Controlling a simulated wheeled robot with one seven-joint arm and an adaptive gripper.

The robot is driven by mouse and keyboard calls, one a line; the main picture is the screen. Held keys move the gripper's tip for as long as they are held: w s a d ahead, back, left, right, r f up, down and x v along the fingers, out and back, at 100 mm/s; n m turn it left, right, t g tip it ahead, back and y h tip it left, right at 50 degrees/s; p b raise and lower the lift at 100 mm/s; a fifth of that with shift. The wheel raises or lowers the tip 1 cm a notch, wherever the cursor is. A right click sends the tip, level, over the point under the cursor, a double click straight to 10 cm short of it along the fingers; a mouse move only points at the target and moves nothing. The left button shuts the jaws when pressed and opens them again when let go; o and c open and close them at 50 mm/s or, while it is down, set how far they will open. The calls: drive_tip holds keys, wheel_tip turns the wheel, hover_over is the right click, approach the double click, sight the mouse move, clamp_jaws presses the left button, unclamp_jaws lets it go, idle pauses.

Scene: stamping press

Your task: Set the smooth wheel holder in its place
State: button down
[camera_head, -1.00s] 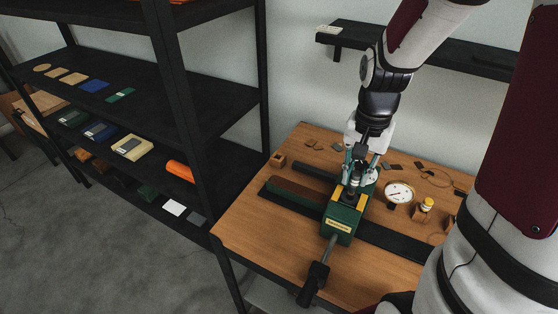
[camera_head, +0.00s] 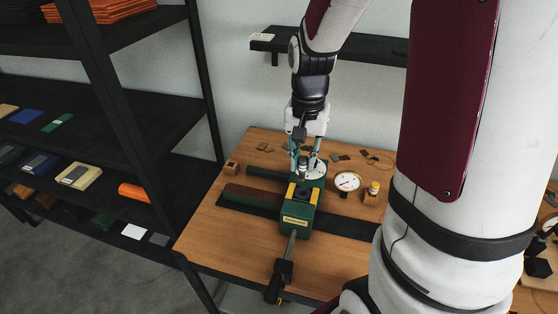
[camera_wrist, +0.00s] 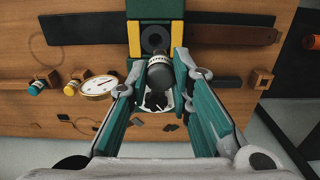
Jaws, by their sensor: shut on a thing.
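A green stamping press (camera_head: 298,213) with yellow strips stands on the wooden bench. In the wrist view, its dark block with a round hole (camera_wrist: 155,39) sits between the yellow strips (camera_wrist: 134,40). My gripper (camera_head: 306,163) is over the rear of the press. In the wrist view my gripper (camera_wrist: 159,66) has its teal fingers on both sides of a dark cylindrical holder (camera_wrist: 160,77) with a light marked band. The holder is just behind the hole in that view. Whether it touches the press, and whether its wheel is smooth, I cannot tell.
A round dial gauge (camera_head: 347,181) and a yellow-capped holder in a wooden block (camera_head: 371,197) stand right of the press. A lever handle (camera_head: 279,275) sticks out in front. A black shelf rack (camera_head: 120,100) stands left. Bare bench (camera_head: 225,250) lies front left.

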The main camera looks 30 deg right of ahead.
drive_tip(key=w+a+f+b, duration=0.1)
drive_tip(key=w+a+f, duration=0.1)
drive_tip(key=w, duration=0.6)
drive_tip(key=w+a+f+b, duration=0.2)
drive_tip(key=w+a, duration=0.2)
drive_tip(key=w, duration=0.5)
drive_tip(key=w+a+f+b, duration=0.1)
drive_tip(key=w+a, duration=0.3)
drive_tip(key=w, duration=0.4)
drive_tip(key=shift+w+f, duration=0.4)
drive_tip(key=shift+a+b, duration=0.1)
drive_tip(key=shift+b, duration=0.2)
drive_tip(key=shift+f+b, duration=0.5)
drive_tip(key=shift+f, duration=1.75)
drive_tip(key=shift+f, duration=0.25)
drive_tip(key=shift+f, duration=0.35)
drive_tip(key=shift+f+b, duration=0.6)
drive_tip(key=shift+f, duration=0.75)
drive_tip(key=c, duration=1.4)
unclamp_jaws()
drive_tip(key=shift+o, duration=0.2)
